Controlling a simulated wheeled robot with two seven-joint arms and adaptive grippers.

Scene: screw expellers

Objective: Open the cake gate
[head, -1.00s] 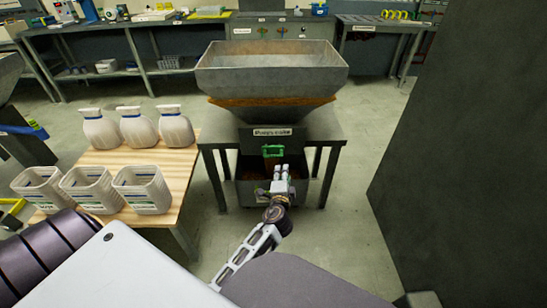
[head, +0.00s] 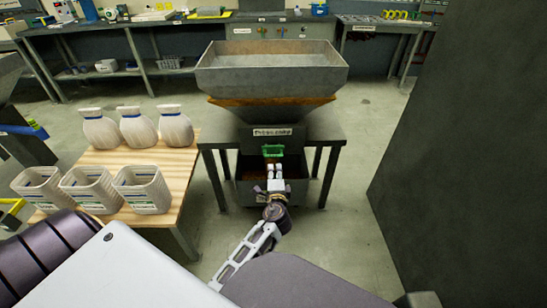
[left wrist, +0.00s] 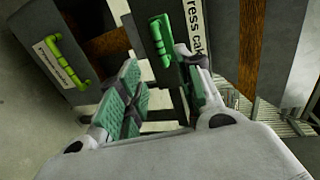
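The press cake gate is a dark panel with a bright green handle (head: 272,151) under the hopper. In the left wrist view this green handle (left wrist: 162,40) stands beside the partly hidden cake label (left wrist: 197,25). My left gripper (head: 275,170) is just in front of and below the handle. In the left wrist view my left gripper (left wrist: 160,85) is open, its green-padded fingers spread with nothing held between them. The handle appears beyond the gap, close to the right fingertip; I cannot tell whether they touch. My right gripper is not in view.
A metal hopper (head: 272,68) stands on the machine table (head: 325,128), with a dark bin (head: 248,193) below. A wooden table (head: 180,170) with white jugs and tubs is at left. Another green handle (left wrist: 66,62) is on a labelled dark panel. A dark wall (head: 460,140) is at right.

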